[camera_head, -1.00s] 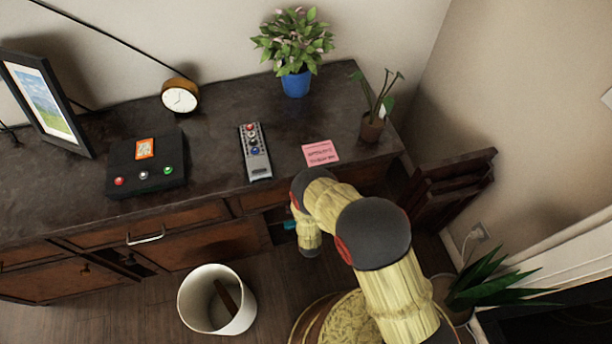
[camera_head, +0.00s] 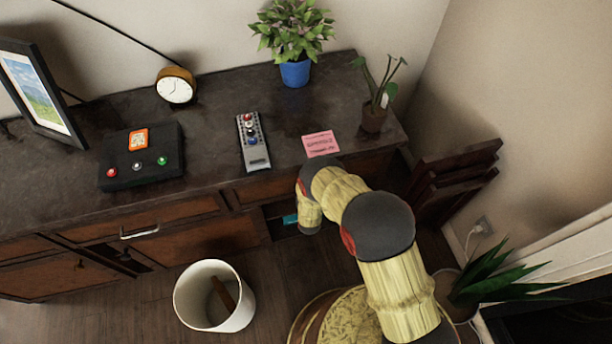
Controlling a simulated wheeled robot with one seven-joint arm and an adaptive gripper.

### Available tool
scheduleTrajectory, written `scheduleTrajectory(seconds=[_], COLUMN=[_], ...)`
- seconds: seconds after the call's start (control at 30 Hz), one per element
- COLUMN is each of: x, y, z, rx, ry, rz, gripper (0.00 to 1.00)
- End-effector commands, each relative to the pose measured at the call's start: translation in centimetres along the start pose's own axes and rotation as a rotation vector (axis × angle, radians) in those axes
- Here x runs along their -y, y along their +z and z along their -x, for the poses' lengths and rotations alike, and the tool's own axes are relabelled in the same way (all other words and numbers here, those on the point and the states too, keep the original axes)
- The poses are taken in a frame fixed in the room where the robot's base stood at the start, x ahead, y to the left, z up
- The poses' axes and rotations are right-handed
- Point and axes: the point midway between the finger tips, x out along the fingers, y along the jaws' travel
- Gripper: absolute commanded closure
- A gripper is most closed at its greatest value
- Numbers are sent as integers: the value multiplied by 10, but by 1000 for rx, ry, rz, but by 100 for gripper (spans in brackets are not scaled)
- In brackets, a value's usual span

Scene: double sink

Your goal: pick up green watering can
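I see no thing that is clearly a green watering can. A small teal object (camera_head: 290,219) shows in the dark opening in the front of the cabinet, just left of my arm's far end. Too little of it shows to tell what it is. My arm reaches from the lower right to the cabinet front and bends down there. My gripper does not show; the view ends at a dark arm link beside the opening.
The cabinet top (camera_head: 210,120) holds a black button box (camera_head: 140,160), a remote (camera_head: 253,141), a clock (camera_head: 176,86), a pink note (camera_head: 320,144) and two potted plants. A white bin (camera_head: 240,312) stands on the floor. A folded wooden chair (camera_head: 450,180) leans at right.

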Motion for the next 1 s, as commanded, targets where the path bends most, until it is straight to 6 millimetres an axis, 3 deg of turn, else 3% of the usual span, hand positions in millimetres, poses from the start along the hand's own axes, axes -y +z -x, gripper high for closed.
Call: scheduleTrajectory(seconds=[1.0], x=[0], y=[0], z=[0], rx=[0], ry=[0], rz=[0], gripper=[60])
